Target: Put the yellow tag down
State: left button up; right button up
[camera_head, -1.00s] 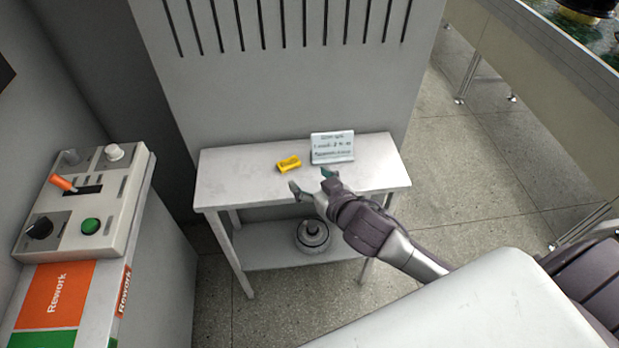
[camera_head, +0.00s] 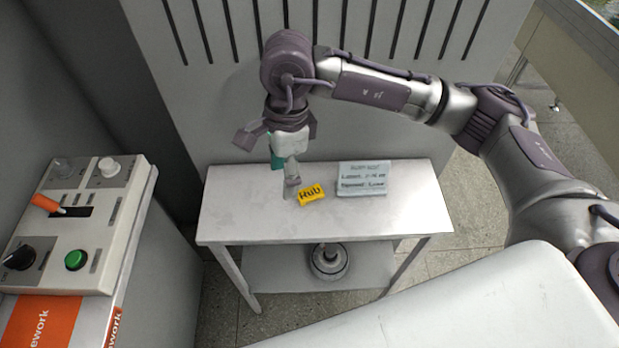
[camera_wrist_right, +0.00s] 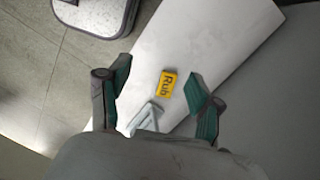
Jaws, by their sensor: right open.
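The yellow tag (camera_head: 311,193) with dark lettering lies on the white table (camera_head: 232,222), left of a small sign. It also shows in the right wrist view (camera_wrist_right: 167,85), between the open fingers and beyond them. My right gripper (camera_head: 285,178) points down over the table, just left of the tag and apart from it. In the right wrist view its two green-padded fingers (camera_wrist_right: 158,96) are spread wide with nothing between them. My left gripper is not in view.
A sign plate (camera_head: 362,180) stands on the table right of the tag. A round motor-like part (camera_head: 329,262) sits on the lower shelf. A control box (camera_head: 75,220) with a green button and orange lever is at the left. The table's front is clear.

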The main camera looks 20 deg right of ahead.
jog(key=w+d+t+h, duration=0.1)
jog(key=w+d+h, duration=0.2)
jog(key=d, duration=0.2)
send_over(310, 193)
jog(key=shift+n, duration=0.3)
notch_tip(310, 193, down, 6)
jog(key=shift+a+f, duration=0.1)
jog(key=shift+f, duration=0.05)
jog(key=shift+f+p, duration=0.55)
jog(key=shift+f, duration=2.4)
jog(key=c, duration=1)
jog(key=shift+r, duration=0.15)
jog(key=shift+c, duration=0.3)
